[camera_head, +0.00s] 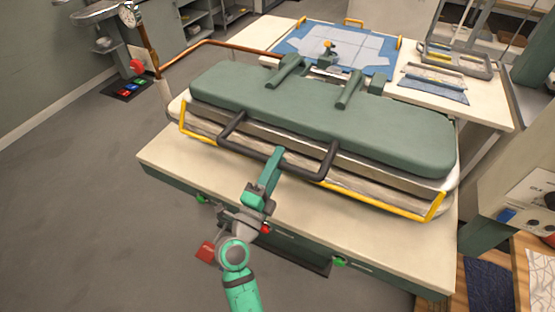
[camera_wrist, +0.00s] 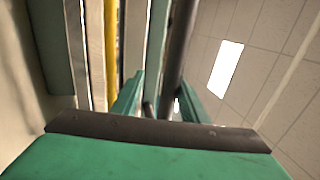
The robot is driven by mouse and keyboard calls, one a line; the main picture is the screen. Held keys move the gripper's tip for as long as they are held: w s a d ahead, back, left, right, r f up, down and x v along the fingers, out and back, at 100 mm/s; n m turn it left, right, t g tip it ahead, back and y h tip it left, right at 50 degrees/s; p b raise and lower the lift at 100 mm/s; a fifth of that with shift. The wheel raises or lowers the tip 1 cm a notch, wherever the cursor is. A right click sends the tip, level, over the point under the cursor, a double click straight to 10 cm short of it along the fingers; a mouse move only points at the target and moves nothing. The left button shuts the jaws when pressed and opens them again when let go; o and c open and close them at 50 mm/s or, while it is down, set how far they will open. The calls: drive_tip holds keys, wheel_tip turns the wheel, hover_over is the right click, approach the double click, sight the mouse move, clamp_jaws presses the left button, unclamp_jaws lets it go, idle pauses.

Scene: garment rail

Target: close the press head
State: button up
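The press head (camera_head: 320,112) is a long green padded slab. It lies low over the pale pressing bed (camera_head: 300,165), almost parallel to it, with a narrow layered edge between them; I cannot tell whether they touch all along. A black bar handle (camera_head: 232,128) sticks out from the head's front. My gripper (camera_head: 278,155) is at the middle of this handle's front bar. In the wrist view, the dark handle bar (camera_wrist: 179,45) passes between the two green fingers of my gripper (camera_wrist: 160,95), nearer the right finger. The fingers stand apart, with a gap beside the bar.
A yellow guard rail (camera_head: 375,203) runs around the front of the bed. The pale table (camera_head: 190,165) carries the press. Behind it are a blue mat (camera_head: 345,45) and a metal frame (camera_head: 460,60). A copper pipe (camera_head: 210,43) rises at the back left.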

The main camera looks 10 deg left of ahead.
drive_tip(key=v, duration=1)
drive_tip(key=shift+r, duration=0.1)
drive_tip(key=w+a+r+m+g+h, duration=0.2)
drive_tip(key=w+r+g, duration=0.1)
drive_tip(key=r, duration=0.4)
drive_tip(key=w+a+r+m+g+h, duration=0.2)
drive_tip(key=w+r+g+h, duration=0.1)
drive_tip(key=r, duration=0.4)
drive_tip(key=x, duration=1)
drive_tip(key=shift+w, duration=0.4)
drive_tip(key=shift+f, duration=0.1)
clamp_jaws()
idle(0.4)
